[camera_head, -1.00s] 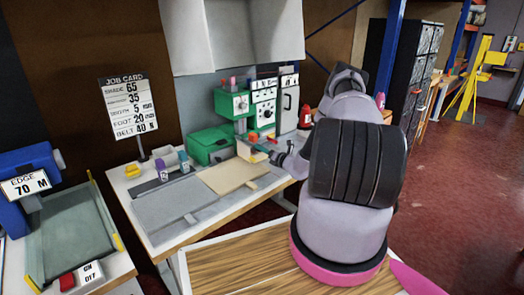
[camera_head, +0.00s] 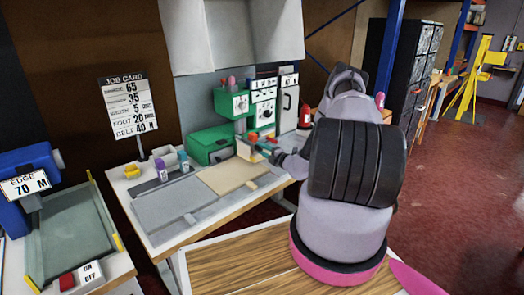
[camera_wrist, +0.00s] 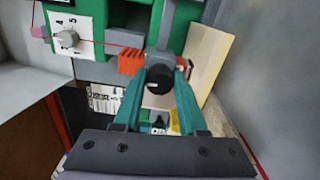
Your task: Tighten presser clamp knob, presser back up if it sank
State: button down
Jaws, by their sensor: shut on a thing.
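The green machine (camera_head: 232,103) stands at the back of the workbench. In the wrist view, a round black knob (camera_wrist: 158,83) with a white mark sits at the end of a grey bar (camera_wrist: 166,32), which I take for the presser. My gripper (camera_wrist: 160,74) has its two teal fingers on either side of this knob and is shut on it. In the head view, my gripper (camera_head: 270,148) is small and partly hidden beside the machine's front. Whether the presser has sunk cannot be told.
An orange ribbed block (camera_wrist: 130,63) and a numbered dial (camera_wrist: 69,39) are close to the fingers. A beige board (camera_head: 230,176) lies on the bench (camera_head: 160,212). A job card (camera_head: 127,105) stands at left. A red bottle (camera_head: 305,117) stands right of the machine.

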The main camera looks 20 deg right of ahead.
jog(key=shift+m, duration=0.7)
jog(key=shift+c, duration=2.3)
grip_release()
jog(key=v, duration=1.1)
jog(key=shift+w+r, duration=0.1)
